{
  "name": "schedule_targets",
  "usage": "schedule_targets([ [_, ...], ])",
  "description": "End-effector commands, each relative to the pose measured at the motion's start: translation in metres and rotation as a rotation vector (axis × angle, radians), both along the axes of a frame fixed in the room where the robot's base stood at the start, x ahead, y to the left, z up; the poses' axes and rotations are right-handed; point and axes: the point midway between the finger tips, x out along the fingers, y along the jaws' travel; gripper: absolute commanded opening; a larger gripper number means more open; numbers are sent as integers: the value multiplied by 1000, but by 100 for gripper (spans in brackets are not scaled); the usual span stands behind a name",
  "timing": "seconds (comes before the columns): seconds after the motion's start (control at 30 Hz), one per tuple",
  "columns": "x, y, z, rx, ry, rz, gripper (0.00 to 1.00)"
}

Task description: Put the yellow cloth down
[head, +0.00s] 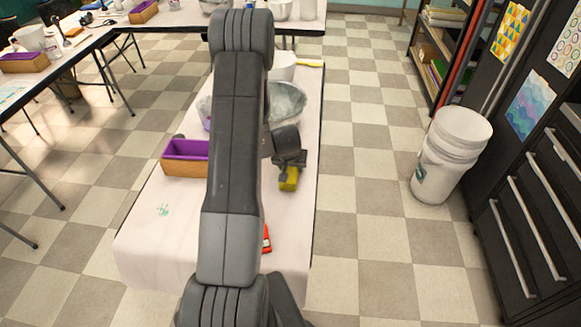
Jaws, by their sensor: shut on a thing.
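My gripper (289,166) is over the white-covered table, right of my arm's long link. It is shut on the yellow cloth (290,181), a small yellow piece showing below the jaws. I cannot tell whether the cloth touches the table. My arm crosses the middle of the view and hides part of the table (150,235).
A wooden box with purple lining (184,157) stands left of my arm. A grey basin (286,102) and a white bowl (283,66) are farther back. A red object (266,240) is partly hidden. The table's front left is mostly clear. A white bucket (452,155) stands on the floor at right.

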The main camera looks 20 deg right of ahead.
Motion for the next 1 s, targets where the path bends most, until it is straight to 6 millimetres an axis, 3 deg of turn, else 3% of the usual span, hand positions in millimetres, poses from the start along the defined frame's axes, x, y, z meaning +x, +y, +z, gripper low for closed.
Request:
schedule_targets([
  [0.17,0,0,-6,0,0,0,34],
  [0.2,0,0,-5,0,0,0,58],
  [0.3,0,0,-5,1,1,-1,74],
  [0.8,-1,0,-4,2,3,0,74],
  [1.0,-6,3,19,0,0,1,74],
])
